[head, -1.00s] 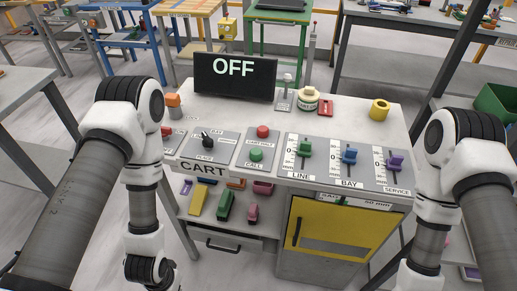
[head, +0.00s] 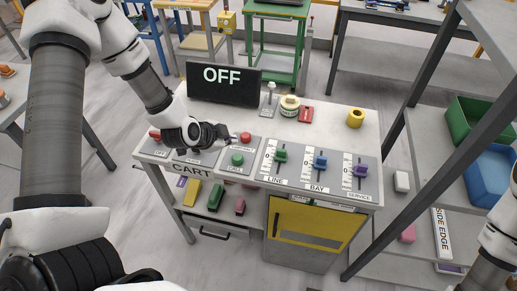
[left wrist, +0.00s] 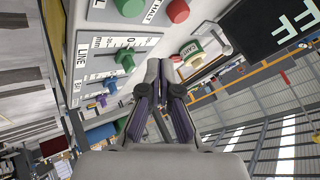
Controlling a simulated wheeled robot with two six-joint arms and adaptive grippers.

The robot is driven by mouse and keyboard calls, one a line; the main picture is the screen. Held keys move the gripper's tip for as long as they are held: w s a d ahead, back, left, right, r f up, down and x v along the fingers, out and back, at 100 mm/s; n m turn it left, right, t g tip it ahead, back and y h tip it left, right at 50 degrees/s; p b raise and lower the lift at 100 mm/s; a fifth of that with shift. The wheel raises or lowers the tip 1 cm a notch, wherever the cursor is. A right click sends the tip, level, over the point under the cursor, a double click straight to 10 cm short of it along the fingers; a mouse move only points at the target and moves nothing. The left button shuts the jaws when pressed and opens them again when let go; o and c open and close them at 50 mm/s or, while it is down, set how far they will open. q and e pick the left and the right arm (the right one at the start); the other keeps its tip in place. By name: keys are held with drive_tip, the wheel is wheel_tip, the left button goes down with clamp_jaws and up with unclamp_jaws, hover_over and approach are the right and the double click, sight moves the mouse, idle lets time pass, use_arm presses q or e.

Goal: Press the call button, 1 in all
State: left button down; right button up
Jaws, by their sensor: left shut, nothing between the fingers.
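The call button is a green round button (head: 237,159) on a grey plate labelled CALL on the console. It also shows in the left wrist view (left wrist: 129,7), at the top edge. A red button (head: 245,137) sits just behind it on the same plate, also in the left wrist view (left wrist: 177,10). My left gripper (head: 224,133) is shut and empty, above the panel just left of the red button and behind-left of the green one. Its closed fingers (left wrist: 160,66) show in the left wrist view. My right gripper is out of view; only part of that arm shows at the right edge.
A black display (head: 223,84) reads OFF. Green (head: 281,156), blue (head: 320,163) and purple (head: 360,170) sliders stand to the right. Another red button (head: 155,135) is at the left.

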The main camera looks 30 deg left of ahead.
use_arm(q)
drive_tip(key=shift+w+d+r+m+t, duration=0.15)
drive_tip(key=shift+w+r+m, duration=0.1)
drive_tip(key=shift+w+r, duration=0.3)
drive_tip(key=shift+w+d+r+m+t, duration=0.15)
drive_tip(key=shift+w+r+m, duration=0.1)
drive_tip(key=shift+w+r, duration=0.25)
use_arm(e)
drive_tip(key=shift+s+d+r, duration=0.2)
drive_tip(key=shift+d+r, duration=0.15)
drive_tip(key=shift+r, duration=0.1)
use_arm(q)
drive_tip(key=shift+s+a, duration=0.1)
drive_tip(key=shift+a, duration=0.05)
drive_tip(key=b, duration=0.7)
hover_over(236, 158)
wheel_tip(236, 158, down, 7)
drive_tip(key=shift+f, duration=0.1)
drive_tip(key=shift+f+b, duration=0.45)
drive_tip(key=shift+f, duration=0.3)
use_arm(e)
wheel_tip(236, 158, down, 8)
use_arm(q)
drive_tip(key=shift+f, duration=0.1)
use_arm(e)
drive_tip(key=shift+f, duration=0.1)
use_arm(q)
drive_tip(key=shift+f, duration=0.35)
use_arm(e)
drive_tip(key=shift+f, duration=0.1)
